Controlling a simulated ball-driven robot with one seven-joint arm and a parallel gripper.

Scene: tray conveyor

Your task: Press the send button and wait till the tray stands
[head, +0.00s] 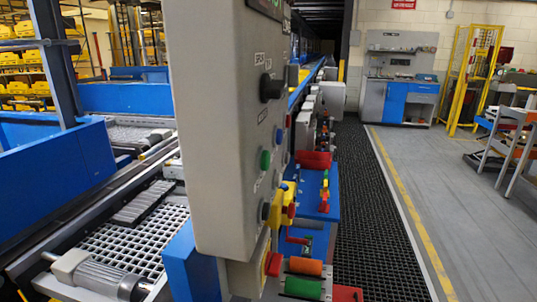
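A grey control box (215,130) stands close in the middle of the head view, seen at a steep angle. Its face carries a black knob (271,88), a green button (265,160), a blue button (279,136) and a yellow and red control (273,211). The labels are too small and slanted to read, so I cannot tell which one is the send button. A conveyor section with a metal grid (135,245) lies to the left. I cannot make out a tray for certain. My gripper is not in view.
Blue side walls (60,165) and a grey motor (98,276) border the conveyor at left. Coloured rollers (304,277) and small parts sit right of the box. A black mat (375,215) and clear grey floor (450,210) lie at right, with a workbench (400,92) behind.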

